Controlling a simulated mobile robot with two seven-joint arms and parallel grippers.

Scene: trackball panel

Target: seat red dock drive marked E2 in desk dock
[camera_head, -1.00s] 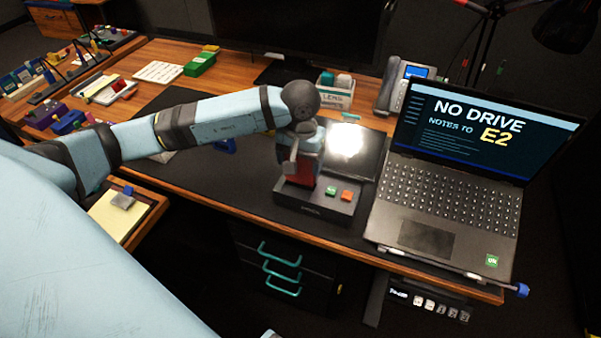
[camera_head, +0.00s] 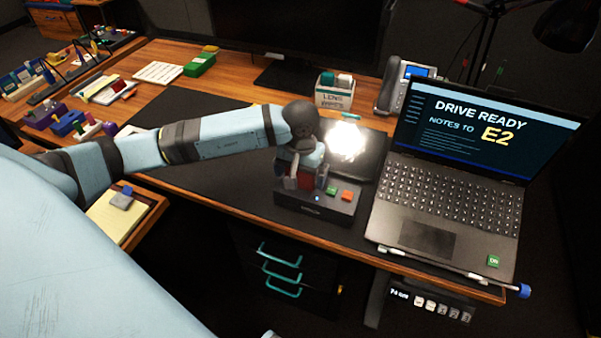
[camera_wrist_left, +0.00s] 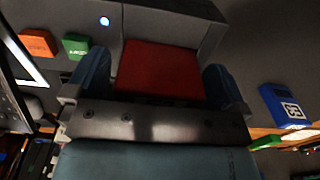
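The red dock drive (camera_head: 306,181) sits upright in the dark desk dock (camera_head: 307,209), low in its slot. My left gripper (camera_head: 306,178) is right above the dock with a finger on each side of the drive. In the left wrist view the red drive (camera_wrist_left: 160,72) fills the space between the two blue fingers, and it looks held. Its E2 mark is not visible. A small blue light (camera_head: 317,198) glows on the dock. The laptop screen (camera_head: 487,130) reads "DRIVE READY" and "NOTES TO E2". My right gripper is out of view.
The laptop keyboard (camera_head: 440,195) is close at right. A blue drive with a white label (camera_wrist_left: 287,107) shows in the left wrist view. A bin (camera_head: 334,98) stands behind, and loose items lie at left.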

